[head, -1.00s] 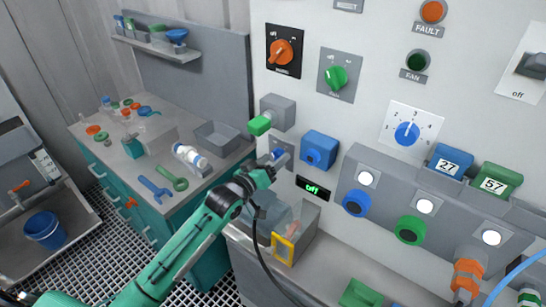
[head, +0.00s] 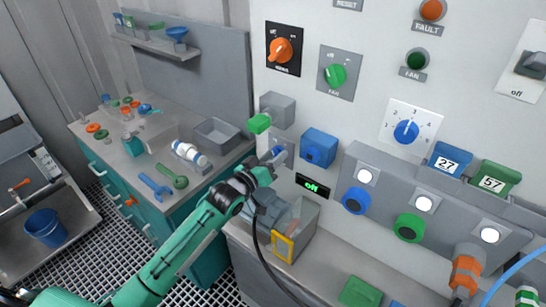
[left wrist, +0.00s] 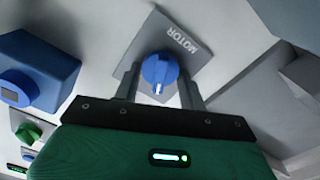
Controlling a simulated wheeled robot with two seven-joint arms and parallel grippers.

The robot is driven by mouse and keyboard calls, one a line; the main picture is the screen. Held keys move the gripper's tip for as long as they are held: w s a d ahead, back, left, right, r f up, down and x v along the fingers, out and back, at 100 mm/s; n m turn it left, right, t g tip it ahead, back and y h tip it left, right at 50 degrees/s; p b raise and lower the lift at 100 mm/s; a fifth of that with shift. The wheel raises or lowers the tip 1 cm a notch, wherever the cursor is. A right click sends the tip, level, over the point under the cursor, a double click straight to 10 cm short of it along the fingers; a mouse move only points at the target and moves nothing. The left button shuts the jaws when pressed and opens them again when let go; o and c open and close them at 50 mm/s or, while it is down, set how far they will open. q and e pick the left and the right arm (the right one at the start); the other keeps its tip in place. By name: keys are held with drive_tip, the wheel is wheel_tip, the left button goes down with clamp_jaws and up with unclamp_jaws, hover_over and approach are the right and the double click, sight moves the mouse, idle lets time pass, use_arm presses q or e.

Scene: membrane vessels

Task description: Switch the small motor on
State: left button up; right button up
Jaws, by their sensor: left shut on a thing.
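The small motor switch is a blue rotary knob (left wrist: 160,72) on a grey plate labelled MOTOR (left wrist: 182,40) in the left wrist view. A white mark on the knob points down toward my gripper's body. My left gripper (left wrist: 158,82) has a finger on each side of the knob and is shut on it. In the head view the blue knob (head: 280,152) shows on the panel, partly hidden behind my left gripper (head: 268,163). A small black display (head: 312,186) below right of the knob reads "off" in green. My right gripper is out of view.
A grey box with a green knob (head: 260,123) juts out just above the switch. A blue boxy unit (head: 318,148) juts out to its right. An open bin with a yellow frame (head: 284,246) stands below. The workbench (head: 205,180) at left holds tools and bottles.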

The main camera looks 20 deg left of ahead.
use_arm(q)
drive_tip(key=m+p, duration=0.1)
drive_tip(key=m, duration=0.4)
drive_tip(key=shift+r+m, duration=0.1)
drive_tip(key=shift+m, duration=0.2)
drive_tip(key=m, duration=0.5)
drive_tip(key=shift+d+p, duration=0.1)
drive_tip(key=shift+p, duration=0.25)
drive_tip(key=shift+m, duration=0.4)
drive_tip(key=o, duration=0.9)
drive_tip(key=shift+o, duration=0.2)
drive_tip(key=shift+s, duration=0.1)
drive_tip(key=b+v, duration=0.3)
drive_tip(key=v, duration=1)
drive_tip(key=shift+s+b, duration=0.4)
